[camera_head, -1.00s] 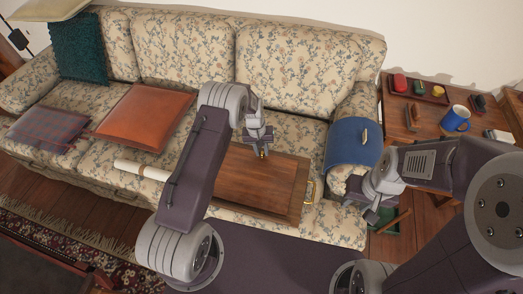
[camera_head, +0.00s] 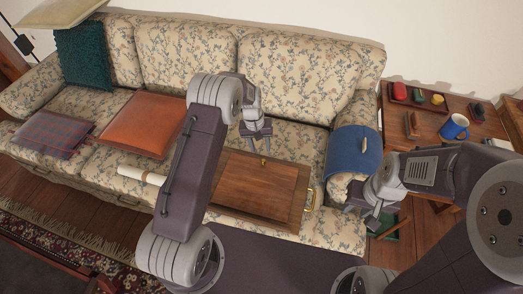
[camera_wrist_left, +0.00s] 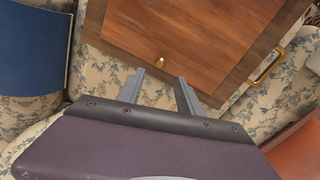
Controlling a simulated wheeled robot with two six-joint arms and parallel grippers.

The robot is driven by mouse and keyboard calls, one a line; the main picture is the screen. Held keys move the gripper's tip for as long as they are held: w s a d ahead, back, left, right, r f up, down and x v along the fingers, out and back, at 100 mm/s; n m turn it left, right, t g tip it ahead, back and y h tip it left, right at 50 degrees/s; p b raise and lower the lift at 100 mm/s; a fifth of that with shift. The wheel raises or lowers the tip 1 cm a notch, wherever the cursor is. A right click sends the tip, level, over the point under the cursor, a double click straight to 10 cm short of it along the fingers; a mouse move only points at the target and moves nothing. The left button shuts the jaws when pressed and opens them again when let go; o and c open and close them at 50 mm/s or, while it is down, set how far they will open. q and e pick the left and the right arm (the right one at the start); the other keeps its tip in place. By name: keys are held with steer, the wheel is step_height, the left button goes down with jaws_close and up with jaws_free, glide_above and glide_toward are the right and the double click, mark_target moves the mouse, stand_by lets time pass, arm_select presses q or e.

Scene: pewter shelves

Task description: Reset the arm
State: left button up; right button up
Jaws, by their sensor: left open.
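My left gripper (camera_head: 257,136) is open and empty. It hangs just beyond and above a small brass knob (camera_head: 263,161) on a brown wooden panel (camera_head: 255,188) lying on the sofa seat. In the left wrist view, the spread fingers of the left gripper (camera_wrist_left: 158,82) point toward the panel (camera_wrist_left: 205,35), and the knob (camera_wrist_left: 159,62) stands clear of both fingertips. My right gripper (camera_head: 376,215) is low on the right, beside the sofa's arm; its fingers are too small to read.
The floral sofa (camera_head: 297,78) holds an orange cushion (camera_head: 145,123), a plaid cushion (camera_head: 53,137) and a white roll (camera_head: 142,174). A blue cloth (camera_head: 351,150) covers its right arm. A side table (camera_head: 430,118) carries a blue mug (camera_head: 455,126) and small items.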

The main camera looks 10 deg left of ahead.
arm_select(q)
steer(key=shift+r, duration=0.1)
stand_by(0.4)
step_height(320, 180, up, 9)
steer(key=w+t, duration=0.1)
steer(key=t, duration=0.1)
steer(key=s+r, duration=0.5)
steer(key=s, duration=0.1)
steer(key=s+a+f+m+g+y+p, duration=0.1)
steer(key=s+a+m, duration=0.15)
steer(key=s, duration=1.55)
step_height(320, 180, up, 17)
steer(key=p, duration=1.7)
steer(key=shift+w+a+r+p, duration=0.15)
steer(key=shift+a+r+p, duration=0.05)
steer(key=shift+a+p, duration=0.15)
steer(key=shift+n, duration=0.25)
